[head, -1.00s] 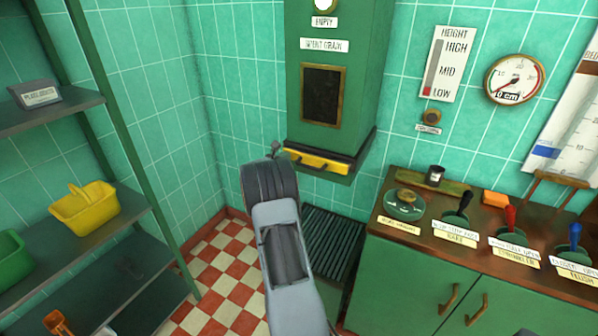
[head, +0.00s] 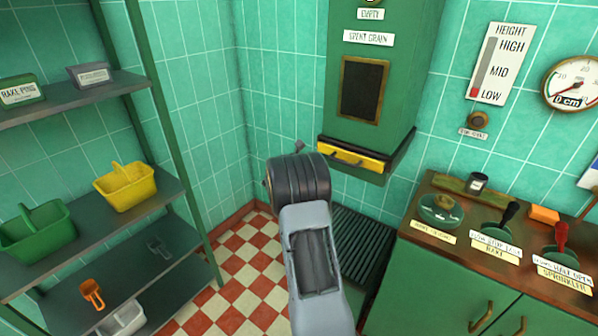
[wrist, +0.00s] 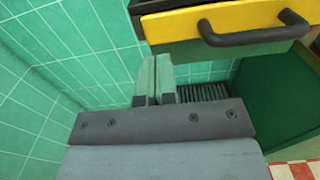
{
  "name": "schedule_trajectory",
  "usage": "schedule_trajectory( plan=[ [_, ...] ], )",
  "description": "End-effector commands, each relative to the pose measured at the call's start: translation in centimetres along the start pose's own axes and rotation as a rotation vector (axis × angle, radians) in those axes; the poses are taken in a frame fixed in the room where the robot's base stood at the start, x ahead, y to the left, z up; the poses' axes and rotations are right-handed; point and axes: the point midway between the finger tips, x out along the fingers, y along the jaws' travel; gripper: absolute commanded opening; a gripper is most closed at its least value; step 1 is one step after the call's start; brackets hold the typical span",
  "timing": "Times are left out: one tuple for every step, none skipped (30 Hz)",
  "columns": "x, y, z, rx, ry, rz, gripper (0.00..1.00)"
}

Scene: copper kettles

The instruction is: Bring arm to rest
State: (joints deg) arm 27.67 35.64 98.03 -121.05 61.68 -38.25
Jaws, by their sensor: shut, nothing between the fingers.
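My arm (head: 310,235) reaches forward in the middle of the head view, and its wrist hides most of the gripper there. In the wrist view my gripper (wrist: 154,82) is shut, its two green-grey fingers side by side with nothing between them. The fingertips are below and in front of a yellow drawer (wrist: 225,22) with a dark handle, and look apart from it. The same yellow drawer (head: 354,153) sits at the bottom of the green spent grain cabinet (head: 401,80) in the head view.
A shelf unit (head: 125,87) with a yellow basket (head: 126,188) and a green basket (head: 38,236) stands at left. A green counter (head: 440,285) with several levers stands at right. A dark ribbed grate (head: 362,240) lies below the cabinet. Checkered floor (head: 240,265) is clear between.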

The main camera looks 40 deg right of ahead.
Motion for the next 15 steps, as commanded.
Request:
schedule_trajectory(
  plan=[
    [-1.1, 0.0, -0.1, 0.0, -0.001, 0.002, 0.0],
    [-1.8, 0.0, -0.2, 0.0, 0.001, 0.002, 0.0],
    [-2.5, -0.1, -0.1, 0.001, 0.0, -0.001, 0.0],
    [-3.0, -0.1, -0.2, 0.0, 0.001, -0.002, 0.0],
    [-3.5, -0.1, -0.2, 0.0, 0.001, -0.001, 0.0],
    [-4.2, -0.2, -0.1, 0.001, 0.001, -0.002, 0.0],
    [-4.6, -0.2, -0.1, 0.001, 0.001, -0.004, 0.0],
    [-5.0, -0.2, -0.2, 0.0, 0.001, -0.004, 0.0],
    [-5.6, -0.2, -0.1, 0.001, 0.001, -0.003, 0.0],
    [-5.9, -0.2, -0.1, 0.0, 0.001, -0.003, 0.0],
    [-6.2, -0.2, -0.1, 0.0, 0.001, -0.004, 0.0],
    [-6.6, -0.2, -0.1, 0.0, 0.001, -0.005, 0.0],
    [-6.8, -0.2, -0.1, 0.0, 0.001, -0.005, 0.0],
    [-7.0, -0.2, -0.1, 0.0, 0.001, -0.005, 0.0],
    [-7.2, -0.2, -0.1, 0.0, 0.002, -0.006, 0.0]
  ],
)
